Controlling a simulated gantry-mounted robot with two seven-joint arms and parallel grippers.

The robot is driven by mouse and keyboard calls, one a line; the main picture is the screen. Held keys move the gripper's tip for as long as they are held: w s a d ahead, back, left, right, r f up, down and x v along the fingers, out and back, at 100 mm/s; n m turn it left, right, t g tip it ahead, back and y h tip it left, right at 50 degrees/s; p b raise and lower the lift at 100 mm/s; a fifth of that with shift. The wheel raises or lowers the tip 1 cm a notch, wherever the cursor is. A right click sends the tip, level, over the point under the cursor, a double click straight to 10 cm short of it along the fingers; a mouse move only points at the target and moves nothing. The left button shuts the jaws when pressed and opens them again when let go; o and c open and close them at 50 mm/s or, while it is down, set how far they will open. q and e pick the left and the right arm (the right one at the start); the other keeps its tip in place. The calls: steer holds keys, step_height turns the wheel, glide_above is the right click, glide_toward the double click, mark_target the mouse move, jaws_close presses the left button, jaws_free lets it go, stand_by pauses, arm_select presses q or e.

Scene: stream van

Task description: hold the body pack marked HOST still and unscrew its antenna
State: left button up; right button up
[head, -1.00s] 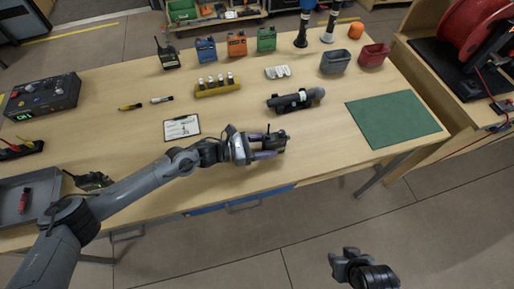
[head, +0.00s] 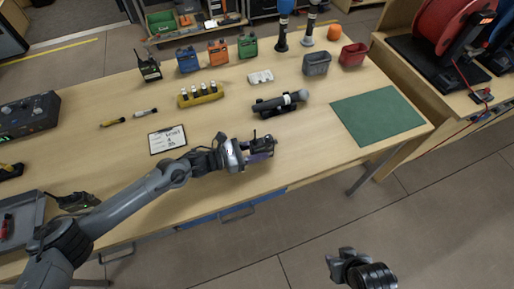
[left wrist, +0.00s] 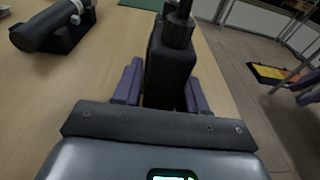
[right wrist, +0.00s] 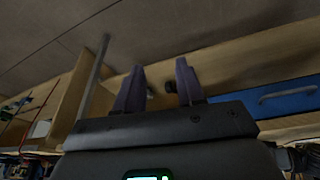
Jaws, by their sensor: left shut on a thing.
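My left gripper (head: 266,150) is shut on a black body pack (left wrist: 172,62) over the table's front edge. In the left wrist view the pack stands between the purple fingers, and the lower part of its black antenna (left wrist: 181,12) rises from its top. No HOST mark is readable on it in these frames. My right gripper (head: 338,262) is in front of the table, over the floor, apart from the pack. In the right wrist view its fingers (right wrist: 158,90) are spread with nothing held, and a small dark thing shows beyond them.
A microphone in a black cradle (head: 281,103) lies behind the left gripper, with a green mat (head: 377,116) to its right. A white card on a clipboard (head: 168,139) lies to the left. Another black device with an antenna (head: 149,69) stands at the back.

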steer(key=w+a+r+n+t+y, duration=0.3)
steer(key=w+a+r, duration=0.2)
steer(key=w+a, duration=0.45)
steer(key=w+a+r+n+t+y, duration=0.25)
steer(key=w+a+r, duration=0.25)
steer(key=w+a, duration=0.45)
steer(key=w+a+r+n+g+y, duration=0.1)
steer(key=a+r+n+g+y, duration=0.3)
steer(key=a+n, duration=0.8)
steer(key=a+r+n+g+y, duration=0.1)
steer(key=a+r+n+y, duration=0.2)
steer(key=a+r+n, duration=0.85)
steer(key=w+d+f+g+h, duration=0.35)
steer(key=w+f+h, duration=0.2)
steer(key=w, duration=0.25)
steer(key=w+d+r+m+t+h, duration=0.1)
steer(key=w+d+r+h, duration=0.15)
steer(key=d+r, duration=0.45)
steer(key=w+d+r+m+t+h, duration=0.1)
steer(key=w+d+r+m+h, duration=0.1)
steer(key=w+d+r, duration=0.35)
steer(key=m+g+h, duration=0.1)
steer(key=g+h, duration=0.2)
glide_above(255, 130)
step_height(255, 130, down, 6)
steer(key=shift+f, duration=0.1)
step_height(255, 130, down, 11)
steer(key=shift+f, duration=0.1)
